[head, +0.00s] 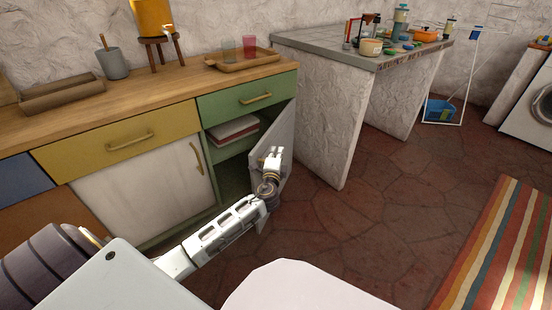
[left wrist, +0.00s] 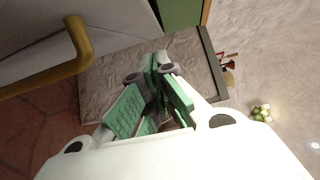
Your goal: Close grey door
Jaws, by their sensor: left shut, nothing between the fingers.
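The grey door (head: 286,135) stands open at the right end of the cabinet, below the green drawer. In the left wrist view, a grey panel (left wrist: 60,22) with a brass handle (left wrist: 76,48) fills the upper left; it looks like this door's handled face. My left gripper (head: 272,155) is in front of the door in the head view and hides part of it. Its green-padded fingers (left wrist: 155,95) are shut and empty. I cannot tell whether they touch the door. My right gripper is not in view.
The open compartment holds a stacked red and white item (head: 233,131). A stone-sided counter (head: 315,120) stands to the right, with a floor gap between it and the cabinet. A wooden tray (head: 240,60) with cups sits on the cabinet top. A striped rug (head: 500,240) lies at right.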

